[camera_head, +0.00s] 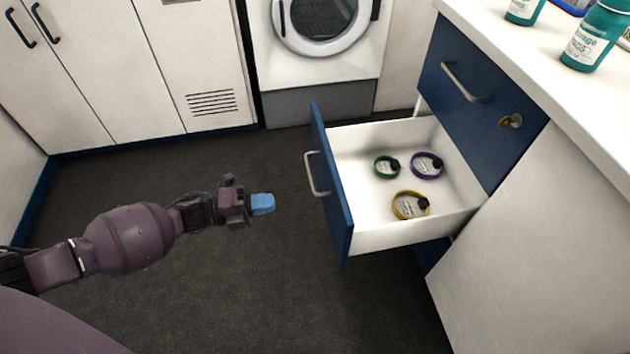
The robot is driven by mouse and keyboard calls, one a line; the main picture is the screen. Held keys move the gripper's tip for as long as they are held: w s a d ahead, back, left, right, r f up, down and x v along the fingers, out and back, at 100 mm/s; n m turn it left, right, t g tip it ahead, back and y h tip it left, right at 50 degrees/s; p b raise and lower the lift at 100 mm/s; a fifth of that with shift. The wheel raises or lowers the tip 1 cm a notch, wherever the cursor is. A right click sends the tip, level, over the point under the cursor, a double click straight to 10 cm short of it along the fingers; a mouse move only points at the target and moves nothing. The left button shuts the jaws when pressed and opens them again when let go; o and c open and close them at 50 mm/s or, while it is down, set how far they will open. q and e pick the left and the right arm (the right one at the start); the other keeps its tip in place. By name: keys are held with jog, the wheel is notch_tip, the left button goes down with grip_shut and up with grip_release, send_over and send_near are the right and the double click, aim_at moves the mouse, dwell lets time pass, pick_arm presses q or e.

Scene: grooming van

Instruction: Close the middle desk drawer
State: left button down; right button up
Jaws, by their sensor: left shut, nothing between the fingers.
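The middle desk drawer (388,236) is pulled well out to the left from the desk. Its blue front panel (336,215) carries a silver handle (312,175) on the outer face. Inside the white drawer lie a green collar (378,169), a purple collar (416,170) and a yellow collar (400,211), each with a dark buckle. My left gripper (263,204), with blue fingertips, is shut and empty. It is left of the drawer front, apart from the handle. My right gripper is not in view.
Above the open drawer is a shut blue drawer (440,85) with a handle and a brass key lock (511,121). Bottles (592,45) stand on the white desktop (560,70). A washing machine (312,60) and white cupboards (110,70) line the back. The dark floor (250,290) is clear.

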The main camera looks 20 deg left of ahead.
aim_at(335, 192)
pick_arm(q)
jog(key=b+x, duration=0.2)
jog(key=x, duration=1)
jog(key=shift+w+d, duration=0.15)
jog(key=shift+d, duration=0.1)
jog(key=shift+w+d, duration=0.35)
jog(key=shift+d, duration=0.1)
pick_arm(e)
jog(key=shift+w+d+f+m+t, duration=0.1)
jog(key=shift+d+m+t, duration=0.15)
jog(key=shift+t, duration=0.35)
pick_arm(q)
jog(key=shift+r, duration=0.1)
jog(key=shift+d, duration=0.1)
